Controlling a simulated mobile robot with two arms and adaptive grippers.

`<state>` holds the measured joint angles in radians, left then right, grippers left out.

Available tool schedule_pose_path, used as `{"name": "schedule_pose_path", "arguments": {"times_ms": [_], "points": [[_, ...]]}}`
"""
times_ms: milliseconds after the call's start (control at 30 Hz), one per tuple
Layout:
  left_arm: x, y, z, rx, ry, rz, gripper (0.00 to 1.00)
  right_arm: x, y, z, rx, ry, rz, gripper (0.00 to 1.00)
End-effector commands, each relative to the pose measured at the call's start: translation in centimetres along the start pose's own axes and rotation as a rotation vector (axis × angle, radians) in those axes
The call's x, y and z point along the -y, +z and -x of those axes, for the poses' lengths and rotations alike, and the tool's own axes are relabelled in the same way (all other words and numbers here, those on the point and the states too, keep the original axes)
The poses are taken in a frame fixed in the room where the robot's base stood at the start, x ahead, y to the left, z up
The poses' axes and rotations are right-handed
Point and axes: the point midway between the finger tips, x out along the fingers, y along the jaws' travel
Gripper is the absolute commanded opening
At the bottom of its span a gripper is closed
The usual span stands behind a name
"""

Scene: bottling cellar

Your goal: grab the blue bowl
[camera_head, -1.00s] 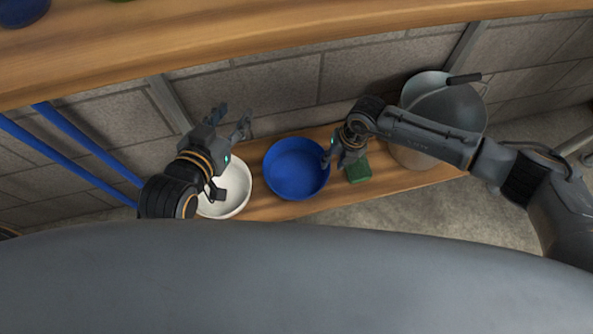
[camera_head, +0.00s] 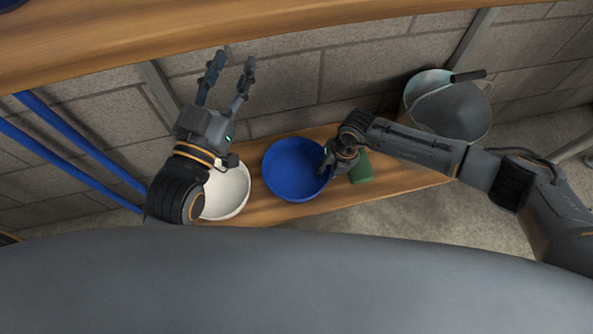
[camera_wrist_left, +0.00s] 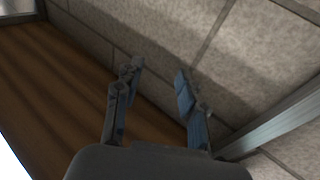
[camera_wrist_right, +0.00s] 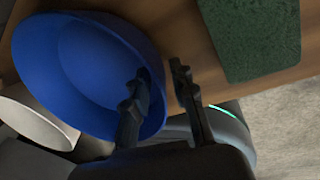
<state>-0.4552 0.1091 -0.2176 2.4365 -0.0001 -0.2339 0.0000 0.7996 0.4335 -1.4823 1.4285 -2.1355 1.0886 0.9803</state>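The blue bowl (camera_head: 290,168) stands on the wooden shelf in the middle of the head view. It also fills the left of the right wrist view (camera_wrist_right: 65,60). My right gripper (camera_head: 324,157) is at the bowl's right rim. In the right wrist view my right gripper (camera_wrist_right: 160,75) has its fingers apart, one over the bowl's inside and one outside, with the rim between them. I see no clear contact. My left gripper (camera_head: 228,75) is open and empty, raised near the wall. The left wrist view shows my left gripper (camera_wrist_left: 157,72) with nothing between its fingers.
A white bowl (camera_head: 228,192) stands left of the blue bowl, partly hidden by my left arm. A green block (camera_head: 361,168) lies just right of my right gripper. A metal bucket (camera_head: 455,110) stands further right. A wooden upper shelf (camera_head: 250,35) overhangs behind.

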Motion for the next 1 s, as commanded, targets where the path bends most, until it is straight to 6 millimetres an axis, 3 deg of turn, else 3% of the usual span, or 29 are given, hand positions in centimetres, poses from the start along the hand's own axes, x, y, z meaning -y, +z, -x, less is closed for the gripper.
{"name": "schedule_pose_path", "arguments": {"times_ms": [33, 100, 667, 867, 1000], "points": [[0.0, 0.0, 0.0, 0.000, 0.000, 0.000, 0.40, 0.0, 0.0, 0.0, 0.000, 0.000, 0.000, 0.10], [0.0, 0.0, 0.0, 0.001, 0.000, 0.000, 0.40, 0.0, 0.0, 0.0, 0.000, 0.000, 0.000, 0.00], [0.1, 0.4, 0.0, 0.030, -0.001, 0.000, 0.40, -0.1, 0.0, 0.4, 0.000, 0.001, 0.000, 0.00], [0.4, 3.0, 0.6, 0.180, -0.010, -0.003, 0.40, -0.3, 0.0, 1.7, 0.000, 0.000, 0.000, 0.00], [0.9, 5.8, 1.9, 0.356, -0.021, -0.006, 0.40, -0.7, 0.0, 3.3, 0.001, 0.002, 0.001, 0.00]]}}
